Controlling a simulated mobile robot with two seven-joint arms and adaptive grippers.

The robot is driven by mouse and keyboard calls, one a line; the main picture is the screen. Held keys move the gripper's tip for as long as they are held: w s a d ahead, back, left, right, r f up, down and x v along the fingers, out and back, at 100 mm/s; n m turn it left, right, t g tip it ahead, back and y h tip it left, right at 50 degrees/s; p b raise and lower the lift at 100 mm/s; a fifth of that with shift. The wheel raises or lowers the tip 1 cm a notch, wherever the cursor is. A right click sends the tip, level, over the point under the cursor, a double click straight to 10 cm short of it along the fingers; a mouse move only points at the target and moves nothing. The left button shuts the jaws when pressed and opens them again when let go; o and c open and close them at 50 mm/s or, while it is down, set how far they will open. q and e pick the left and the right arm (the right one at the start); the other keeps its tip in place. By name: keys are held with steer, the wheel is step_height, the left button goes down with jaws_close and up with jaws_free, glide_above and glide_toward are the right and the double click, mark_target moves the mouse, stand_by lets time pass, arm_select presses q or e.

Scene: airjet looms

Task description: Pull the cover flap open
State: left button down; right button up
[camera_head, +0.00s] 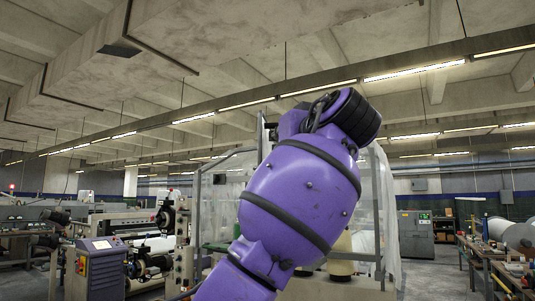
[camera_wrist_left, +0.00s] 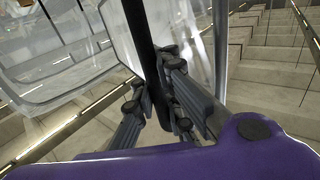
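My left arm (camera_head: 300,190) fills the middle of the head view, and its wrist hides most of what lies behind it. In the left wrist view my left gripper (camera_wrist_left: 158,92) has its two dark fingers close together, one on each side of a dark bar (camera_wrist_left: 138,30). The bar fills the narrow gap between them. It runs along the edge of a clear, whitish panel, which looks like the cover flap (camera_wrist_left: 75,75). The exact contact is hard to see. My right gripper is in neither view.
A loom with a purple control box (camera_head: 97,262) stands at the left. Translucent sheeting (camera_head: 385,215) hangs behind my arm.

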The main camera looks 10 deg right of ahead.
arm_select(q)
steer(key=shift+s+d+f, duration=0.1)
steer(key=shift+d+f, duration=0.25)
steer(key=shift+f, duration=0.15)
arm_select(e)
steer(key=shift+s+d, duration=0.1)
arm_select(q)
steer(key=c, duration=2.3)
jaws_free()
steer(key=shift+s+a, duration=0.1)
steer(key=o, duration=0.3)
steer(key=shift+s+a+r, duration=0.25)
steer(key=shift+s+r, duration=0.3)
steer(key=shift+s, duration=0.3)
steer(key=shift+w+f, duration=0.1)
steer(key=shift+w, duration=0.2)
steer(key=s, duration=0.4)
steer(key=s+d, duration=0.1)
steer(key=s, duration=0.3)
steer(key=s+d, duration=0.1)
steer(key=s, duration=0.3)
steer(key=shift+d, duration=0.1)
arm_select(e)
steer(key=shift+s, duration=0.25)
arm_select(q)
steer(key=shift+w, duration=0.1)
